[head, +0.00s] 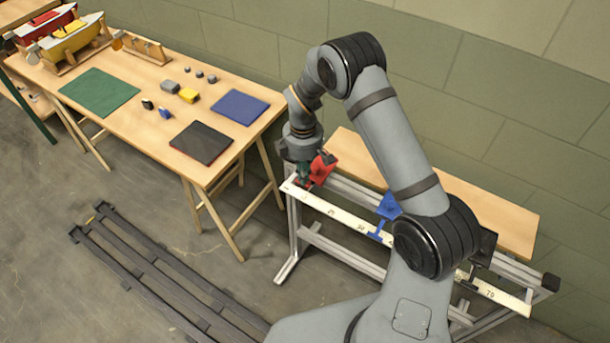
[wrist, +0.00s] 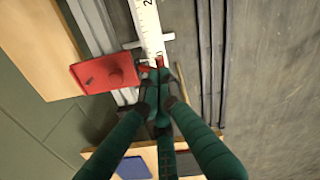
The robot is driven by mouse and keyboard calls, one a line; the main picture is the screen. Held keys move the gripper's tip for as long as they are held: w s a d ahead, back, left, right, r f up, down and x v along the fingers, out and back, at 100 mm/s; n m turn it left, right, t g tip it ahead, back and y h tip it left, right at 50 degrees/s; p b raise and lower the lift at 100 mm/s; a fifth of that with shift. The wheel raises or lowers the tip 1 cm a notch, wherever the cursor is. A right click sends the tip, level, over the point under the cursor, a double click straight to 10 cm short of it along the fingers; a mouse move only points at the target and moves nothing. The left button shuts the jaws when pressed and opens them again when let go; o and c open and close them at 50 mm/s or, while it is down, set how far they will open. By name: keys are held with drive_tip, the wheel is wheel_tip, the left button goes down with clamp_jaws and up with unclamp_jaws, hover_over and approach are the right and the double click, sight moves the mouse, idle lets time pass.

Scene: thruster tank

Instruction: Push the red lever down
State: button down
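The red lever's block (head: 322,167) sits at the left end of the frame with the numbered scale. In the wrist view the red block (wrist: 104,68) shows a round knob on its face, and a small red part (wrist: 160,62) shows over the scale strip by my fingertips. My gripper (head: 303,174) is at the block's left side, pointing down. In the wrist view its green fingers (wrist: 160,88) come together at the tips, right by the small red part. Contact is unclear, since the fingertips hide part of the lever.
The scale strip (head: 345,218) runs along the metal frame. A blue lever block (head: 388,207) and a black block (head: 484,246) sit farther right along it. A wooden table (head: 150,134) with mats and small blocks stands left. Dark rails (head: 165,272) lie on the floor.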

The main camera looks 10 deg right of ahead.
drive_tip(key=shift+s+a+f, duration=0.1)
drive_tip(key=shift+f, duration=0.05)
drive_tip(key=shift+s+a+f+b, duration=0.35)
drive_tip(key=shift+f+b, duration=0.25)
drive_tip(key=shift+b, duration=0.2)
idle(0.3)
drive_tip(key=shift+a+f, duration=0.1)
drive_tip(key=shift+f, duration=0.1)
drive_tip(key=shift+s+a+f+b, duration=0.1)
drive_tip(key=shift+s+f+b, duration=0.05)
drive_tip(key=shift+f+b, duration=0.3)
drive_tip(key=shift+s+a+f+b, duration=0.15)
drive_tip(key=shift+f+b, duration=0.2)
drive_tip(key=shift+b, duration=0.2)
drive_tip(key=shift+f, duration=0.2)
drive_tip(key=shift+f+b, duration=0.55)
drive_tip(key=shift+b, duration=0.15)
drive_tip(key=shift+r, duration=0.15)
